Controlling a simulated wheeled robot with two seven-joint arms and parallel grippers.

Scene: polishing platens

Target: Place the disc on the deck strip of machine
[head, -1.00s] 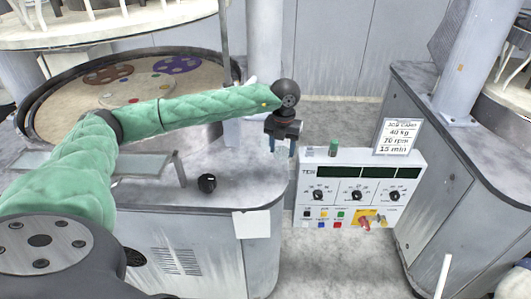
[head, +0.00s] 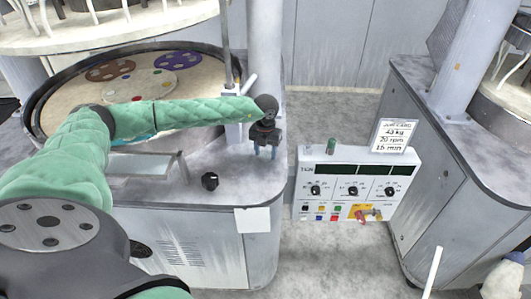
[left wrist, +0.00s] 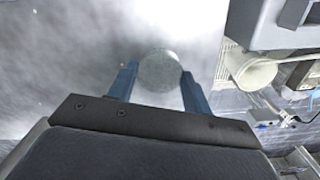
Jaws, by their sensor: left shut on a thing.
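My left gripper (head: 265,152) reaches in from the left over the front right part of the machine's grey deck (head: 228,185). In the left wrist view its blue fingers (left wrist: 162,86) are shut on a small grey-green round disc (left wrist: 160,69). A cloudy grey surface lies beneath the disc; I cannot tell whether they touch. In the head view the disc is too small or hidden to make out between the fingers. My right gripper is not in view.
A large round platen (head: 75,98) with brown and purple discs lies behind my left arm. A black knob (head: 210,181) stands on the deck. A control panel (head: 352,187) with a card (head: 394,135) stands right of the deck. Another machine (head: 440,175) is at far right.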

